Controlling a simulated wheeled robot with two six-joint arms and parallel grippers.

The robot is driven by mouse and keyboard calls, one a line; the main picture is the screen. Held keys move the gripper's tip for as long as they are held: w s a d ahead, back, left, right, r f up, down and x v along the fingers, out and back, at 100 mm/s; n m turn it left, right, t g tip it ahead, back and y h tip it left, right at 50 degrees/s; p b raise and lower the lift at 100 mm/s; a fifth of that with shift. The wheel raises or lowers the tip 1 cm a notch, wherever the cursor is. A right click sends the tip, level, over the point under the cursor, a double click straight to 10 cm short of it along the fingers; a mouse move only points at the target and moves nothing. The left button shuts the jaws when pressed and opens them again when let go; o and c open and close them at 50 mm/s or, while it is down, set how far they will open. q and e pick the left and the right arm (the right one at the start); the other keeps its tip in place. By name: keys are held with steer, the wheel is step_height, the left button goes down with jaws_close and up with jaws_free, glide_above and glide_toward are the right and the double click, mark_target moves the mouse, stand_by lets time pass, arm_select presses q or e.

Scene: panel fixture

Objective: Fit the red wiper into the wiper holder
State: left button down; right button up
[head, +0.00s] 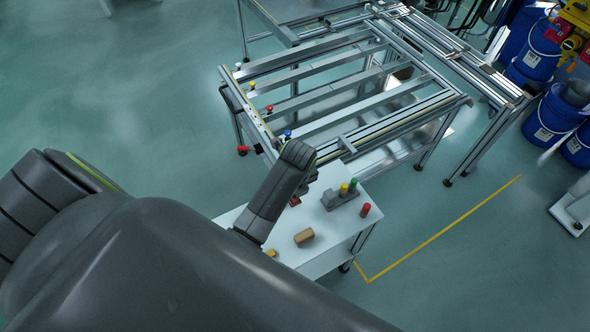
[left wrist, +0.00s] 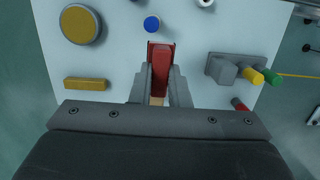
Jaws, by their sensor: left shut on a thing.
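In the left wrist view, my left gripper (left wrist: 160,82) is shut on a red piece (left wrist: 160,58), which I take to be the red wiper. A pale tan part shows between the fingers below it. In the head view only a bit of red (head: 294,201) shows beside my dark wrist, and the fingertips are mostly hidden. A grey block (head: 331,201) with a yellow and a green cylinder stands on the white table, right of my gripper; it also shows in the left wrist view (left wrist: 222,70). I cannot tell if this is the wiper holder. My right gripper is out of view.
The left wrist view also shows a yellow disc (left wrist: 80,24), a yellow bar (left wrist: 86,84) and a blue round piece (left wrist: 152,24). A metal panel frame (head: 340,95) stands behind the table.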

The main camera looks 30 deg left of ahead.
arm_select(q)
steer(key=s+d, duration=0.1)
steer(key=s, duration=0.2)
glide_above(289, 222)
steer(key=shift+s+d+f, duration=0.1)
steer(key=shift+d+f, duration=0.1)
steer(key=shift+f, duration=2.4)
steer(key=shift+s+d+f, duration=0.1)
steer(key=shift+d+f, duration=0.05)
steer(key=shift+f, duration=2.45)
steer(key=shift+f, duration=0.1)
steer(key=c, duration=1.4)
jaws_free()
